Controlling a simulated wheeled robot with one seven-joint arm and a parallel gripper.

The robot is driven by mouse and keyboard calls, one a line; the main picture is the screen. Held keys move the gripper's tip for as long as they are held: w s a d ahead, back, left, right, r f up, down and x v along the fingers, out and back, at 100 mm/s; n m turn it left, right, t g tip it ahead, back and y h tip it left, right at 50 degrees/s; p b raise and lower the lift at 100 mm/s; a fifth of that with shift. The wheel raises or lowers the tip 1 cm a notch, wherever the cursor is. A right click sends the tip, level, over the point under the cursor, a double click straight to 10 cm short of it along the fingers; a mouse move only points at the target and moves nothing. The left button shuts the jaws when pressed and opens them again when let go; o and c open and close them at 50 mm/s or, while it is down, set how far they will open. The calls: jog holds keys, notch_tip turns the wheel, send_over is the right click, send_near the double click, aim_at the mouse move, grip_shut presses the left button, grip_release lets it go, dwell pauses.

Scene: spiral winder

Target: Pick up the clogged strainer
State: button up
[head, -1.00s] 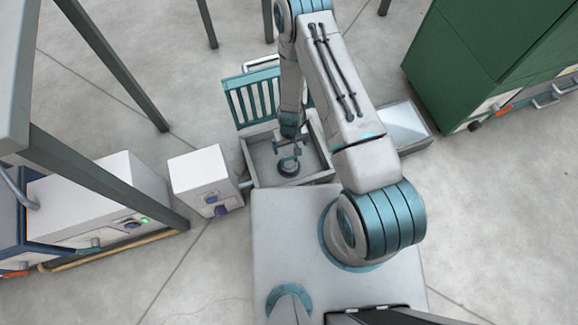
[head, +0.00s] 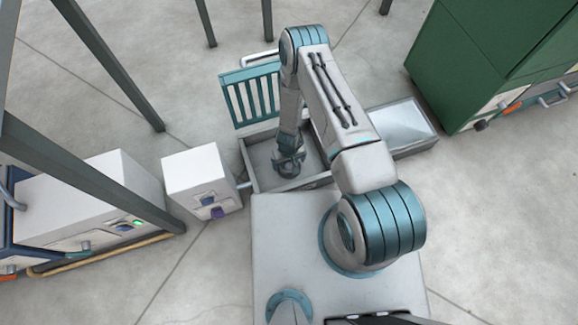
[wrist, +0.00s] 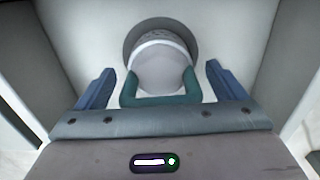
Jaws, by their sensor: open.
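The strainer (wrist: 158,62) is a round grey-white piece with a dark rim and a teal U-shaped handle, on the pale floor of a grey tray (head: 262,185). Its mesh and any clog cannot be made out. My gripper (wrist: 160,75) is open, with one blue finger on each side of the strainer's handle. Gaps show between both fingers and the handle. In the head view my gripper (head: 289,160) is low inside the tray and covers most of the strainer.
The tray walls stand close around my gripper. A teal slatted rack (head: 250,95) is behind the tray. A white box (head: 203,180) stands to its left, a metal bin (head: 402,125) to its right. A green cabinet (head: 490,65) is further right.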

jog(key=shift+f, duration=0.4)
jog(key=shift+r, duration=0.1)
jog(key=c, duration=1.2)
jog(key=shift+o, duration=0.2)
